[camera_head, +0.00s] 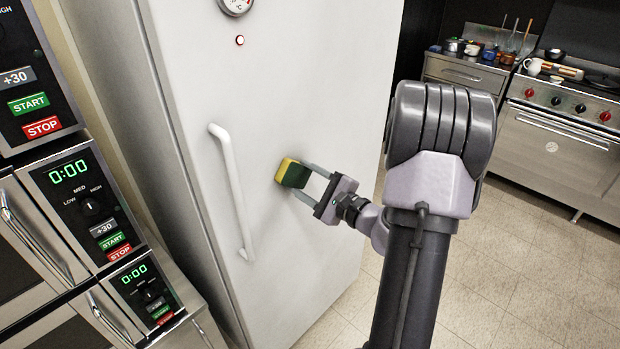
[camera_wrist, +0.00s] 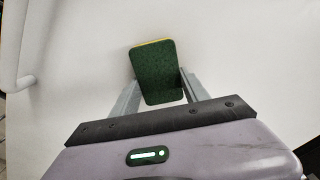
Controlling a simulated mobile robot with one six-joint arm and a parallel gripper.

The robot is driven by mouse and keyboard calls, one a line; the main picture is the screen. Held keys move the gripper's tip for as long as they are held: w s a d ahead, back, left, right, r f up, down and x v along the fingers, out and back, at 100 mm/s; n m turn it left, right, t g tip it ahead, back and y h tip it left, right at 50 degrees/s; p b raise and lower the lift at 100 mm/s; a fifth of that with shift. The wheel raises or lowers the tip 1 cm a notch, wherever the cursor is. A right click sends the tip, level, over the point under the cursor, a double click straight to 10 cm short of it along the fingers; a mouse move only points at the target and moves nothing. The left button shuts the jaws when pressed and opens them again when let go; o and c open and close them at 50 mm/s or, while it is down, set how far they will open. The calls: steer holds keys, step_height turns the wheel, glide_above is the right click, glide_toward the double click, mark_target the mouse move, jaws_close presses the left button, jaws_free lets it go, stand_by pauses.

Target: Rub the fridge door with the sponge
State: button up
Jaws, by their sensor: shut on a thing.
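The fridge door (camera_head: 290,90) is a tall, plain white panel with a vertical white handle (camera_head: 232,190) at its left. My gripper (camera_head: 305,181) is in front of the door, right of the handle. It is shut on a green and yellow sponge (camera_head: 291,172). In the wrist view the sponge (camera_wrist: 157,75) stands between the two fingers, its dark green side toward the camera and a yellow edge on top. The sponge is at or very close to the door; I cannot tell whether it touches. The handle also shows at the left of the wrist view (camera_wrist: 20,45).
Stacked microwaves (camera_head: 85,205) with green and red buttons stand left of the fridge. A stove (camera_head: 565,130) and a steel counter (camera_head: 465,75) with pots and utensils stand at the back right. The tiled floor (camera_head: 530,270) on the right is clear.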

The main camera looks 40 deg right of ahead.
steer(key=shift+a, duration=0.15)
steer(key=shift+s+f+b, duration=0.15)
steer(key=shift+s+b, duration=0.15)
steer(key=shift+b, duration=0.1)
steer(key=shift+s+d+b, duration=0.2)
steer(key=shift+s+b, duration=0.75)
steer(key=shift+s, duration=1.6)
steer(key=shift+s+d+b, duration=0.15)
steer(key=shift+s+b, duration=0.35)
steer(key=shift+s, duration=0.95)
